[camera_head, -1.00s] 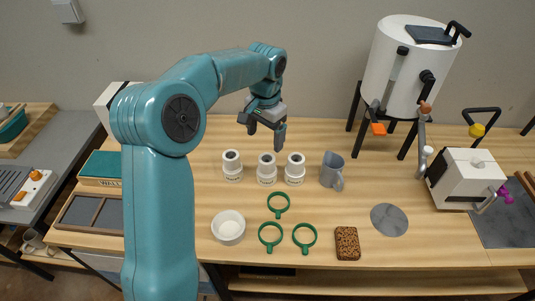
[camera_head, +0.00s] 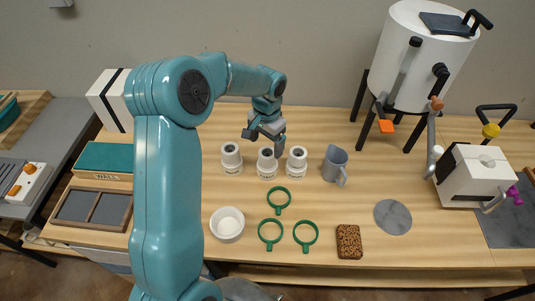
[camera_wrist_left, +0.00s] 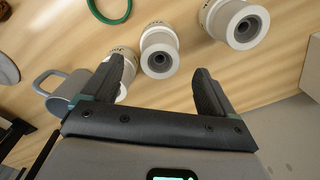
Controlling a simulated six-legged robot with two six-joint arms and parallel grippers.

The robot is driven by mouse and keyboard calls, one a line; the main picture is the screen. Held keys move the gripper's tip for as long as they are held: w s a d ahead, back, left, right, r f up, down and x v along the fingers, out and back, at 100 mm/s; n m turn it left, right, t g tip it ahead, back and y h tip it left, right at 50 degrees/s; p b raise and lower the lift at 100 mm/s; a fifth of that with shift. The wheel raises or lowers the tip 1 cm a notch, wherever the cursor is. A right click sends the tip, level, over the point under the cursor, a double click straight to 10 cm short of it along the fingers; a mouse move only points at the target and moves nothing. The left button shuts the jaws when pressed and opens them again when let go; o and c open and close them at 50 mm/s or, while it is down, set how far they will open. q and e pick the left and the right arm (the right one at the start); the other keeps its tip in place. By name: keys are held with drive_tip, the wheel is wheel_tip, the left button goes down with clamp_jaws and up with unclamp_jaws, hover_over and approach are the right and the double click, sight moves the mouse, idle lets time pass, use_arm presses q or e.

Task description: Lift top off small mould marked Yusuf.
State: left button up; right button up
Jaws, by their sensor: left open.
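Three small white moulds with grey ringed openings on top stand in a row: left (camera_head: 231,158), middle (camera_head: 267,164) and right (camera_head: 297,162). My left gripper (camera_head: 265,141) is open and empty, just behind and above the middle and right moulds. In the left wrist view, the middle mould (camera_wrist_left: 159,52) shows between the spread fingers, apart from them. The right mould (camera_wrist_left: 121,92) is partly hidden by one finger. My right gripper is not in view.
A grey mug (camera_head: 335,165) stands close right of the moulds. Green rings (camera_head: 279,199), a white bowl (camera_head: 227,224), a brown sponge (camera_head: 348,241) and a grey disc (camera_head: 392,217) lie in front. A white drum on legs (camera_head: 411,70) stands at the back right.

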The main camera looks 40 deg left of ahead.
sight(266, 156)
use_arm(q)
drive_tip(key=shift+d+f, duration=0.1)
drive_tip(key=shift+f, duration=0.3)
drive_tip(key=shift+s+f, duration=0.1)
drive_tip(key=shift+f, duration=0.05)
wheel_tip(266, 156, down, 5)
drive_tip(key=shift+f+p, duration=0.1)
drive_tip(key=shift+p, duration=0.8)
drive_tip(key=shift+a, duration=0.2)
drive_tip(key=c, duration=1.1)
